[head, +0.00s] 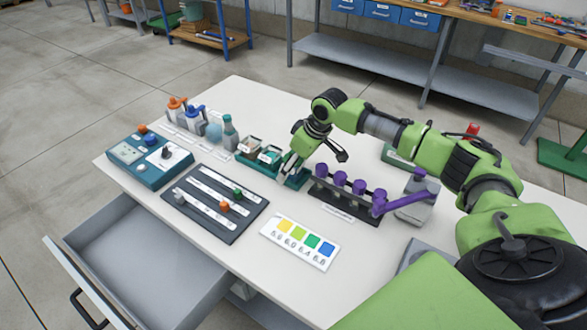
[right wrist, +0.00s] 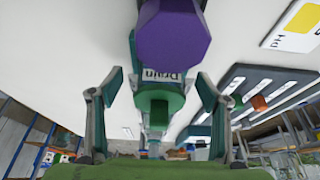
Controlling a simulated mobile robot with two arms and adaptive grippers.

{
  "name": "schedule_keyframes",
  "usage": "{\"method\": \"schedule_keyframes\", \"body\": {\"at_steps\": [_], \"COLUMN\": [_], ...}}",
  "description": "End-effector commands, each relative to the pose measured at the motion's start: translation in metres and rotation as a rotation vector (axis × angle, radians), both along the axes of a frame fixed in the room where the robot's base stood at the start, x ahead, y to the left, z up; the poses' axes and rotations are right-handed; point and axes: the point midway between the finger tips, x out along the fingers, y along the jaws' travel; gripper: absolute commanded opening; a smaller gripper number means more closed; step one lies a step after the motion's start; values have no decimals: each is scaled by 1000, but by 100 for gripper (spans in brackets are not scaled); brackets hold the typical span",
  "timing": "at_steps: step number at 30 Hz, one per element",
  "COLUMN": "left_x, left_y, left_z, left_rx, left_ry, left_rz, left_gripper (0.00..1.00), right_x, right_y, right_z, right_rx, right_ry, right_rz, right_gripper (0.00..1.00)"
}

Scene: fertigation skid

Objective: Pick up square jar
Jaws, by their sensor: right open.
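In the head view, a row of containers stands at the table's far left side, among them a squarish grey-green bottle (head: 229,132) beside a rounder bluish one (head: 214,131). Low teal holders (head: 250,163) with small lidded containers stand right of them. I cannot tell for sure which one is the square jar. My right gripper (head: 315,163) is open above the table, between the teal holders and the purple-knobbed rack. In the right wrist view its fingers (right wrist: 160,90) stand apart, with a green cylinder (right wrist: 160,100) visible between them; contact cannot be judged. My left gripper is out of view.
A rack with purple knobs (head: 340,179) stands right of the gripper; a purple knob (right wrist: 172,35) and a "Drain" label show in the wrist view. A dark slotted board (head: 216,222), a pH colour card (head: 300,242) and an open drawer (head: 140,250) are nearer.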

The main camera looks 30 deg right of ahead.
Motion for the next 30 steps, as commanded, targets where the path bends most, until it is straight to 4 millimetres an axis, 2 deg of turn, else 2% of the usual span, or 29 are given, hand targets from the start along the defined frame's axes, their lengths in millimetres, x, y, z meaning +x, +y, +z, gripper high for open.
{"method": "schedule_keyframes", "body": {"at_steps": [5,10,23,30], "left_x": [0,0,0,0], "left_y": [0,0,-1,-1], "left_z": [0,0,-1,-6], "left_rx": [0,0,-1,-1], "left_ry": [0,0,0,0], "left_rz": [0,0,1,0], "left_gripper": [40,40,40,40], "right_x": [0,0,0,1], "right_y": [0,0,0,0], "right_z": [0,0,4,26], "right_rx": [0,0,1,1], "right_ry": [0,0,-2,-5], "right_rz": [0,0,0,1], "right_gripper": [70,26,26,26]}}
